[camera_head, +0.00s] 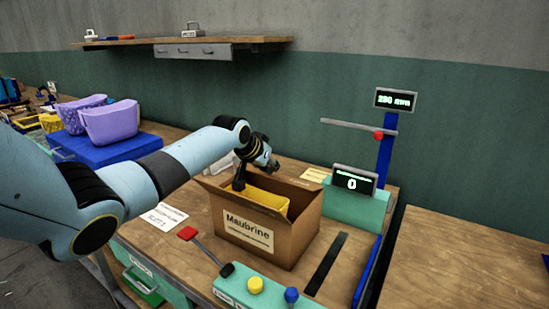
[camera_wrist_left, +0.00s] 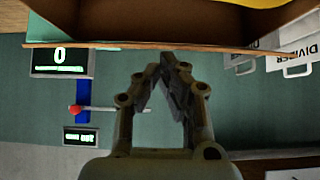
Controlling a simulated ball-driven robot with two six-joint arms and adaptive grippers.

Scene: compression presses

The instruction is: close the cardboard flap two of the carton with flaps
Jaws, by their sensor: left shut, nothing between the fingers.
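The brown carton with flaps (camera_head: 296,238) stands on the wooden bench with its top open and a "Maubrine" label on its front. A yellow item (camera_head: 265,199) shows inside. Which panel is flap two I cannot tell. My left gripper (camera_head: 239,185) is at the carton's back left rim, fingers pointing down, shut and empty; it hides part of that rim. In the left wrist view the shut fingertips (camera_wrist_left: 172,60) are close to a brown cardboard edge (camera_wrist_left: 130,42); contact is unclear. My right gripper is not in view.
A green box with a display reading 0 (camera_head: 352,182) stands behind right of the carton, beside a blue post (camera_head: 386,150). A red-knobbed lever (camera_head: 187,233) and a green control panel (camera_head: 262,292) are in front. Purple bins (camera_head: 109,122) sit at the left.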

